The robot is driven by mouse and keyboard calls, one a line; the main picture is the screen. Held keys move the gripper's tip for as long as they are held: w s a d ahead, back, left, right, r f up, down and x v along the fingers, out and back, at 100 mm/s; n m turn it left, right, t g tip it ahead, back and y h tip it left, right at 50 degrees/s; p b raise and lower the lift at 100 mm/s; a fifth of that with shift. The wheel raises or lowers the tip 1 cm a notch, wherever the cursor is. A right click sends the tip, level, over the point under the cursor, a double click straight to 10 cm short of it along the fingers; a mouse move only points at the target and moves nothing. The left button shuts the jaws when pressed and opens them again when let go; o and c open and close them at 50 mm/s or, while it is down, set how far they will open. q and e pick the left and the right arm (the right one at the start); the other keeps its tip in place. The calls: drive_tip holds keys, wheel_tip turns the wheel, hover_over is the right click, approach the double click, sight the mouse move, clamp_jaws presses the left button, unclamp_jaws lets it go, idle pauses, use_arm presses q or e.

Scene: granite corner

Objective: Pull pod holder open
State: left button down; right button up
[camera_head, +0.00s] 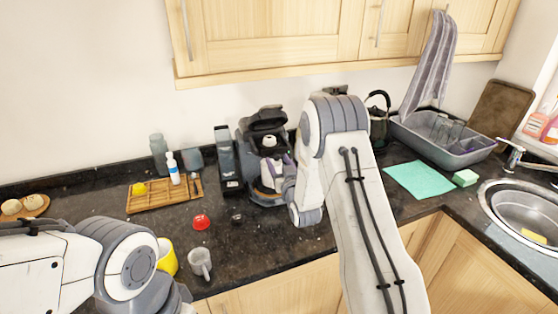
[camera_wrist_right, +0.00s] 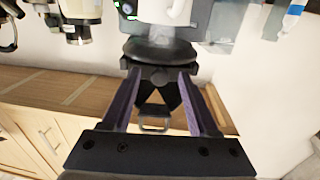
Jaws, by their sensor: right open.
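The dark coffee pod machine (camera_head: 264,125) stands on the granite counter near the wall, its black top raised. My right gripper (camera_head: 278,160) is at the front of the machine, its purple fingers around the level of the machine's middle. In the right wrist view the purple fingers of my right gripper (camera_wrist_right: 158,76) are apart, with a rounded black part (camera_wrist_right: 158,50) of the machine just beyond the tips. I cannot tell whether they touch it. The pod holder cannot be made out clearly. My left arm shows at the lower left of the head view; its fingers are not visible.
A tall black container (camera_head: 227,160) stands close left of the machine. A wooden tray (camera_head: 150,203) is at left. A kettle (camera_head: 378,120) stands right, behind my right arm.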

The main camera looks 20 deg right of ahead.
clamp_jaws()
idle(1.4)
drive_tip(key=shift+a, duration=0.1)
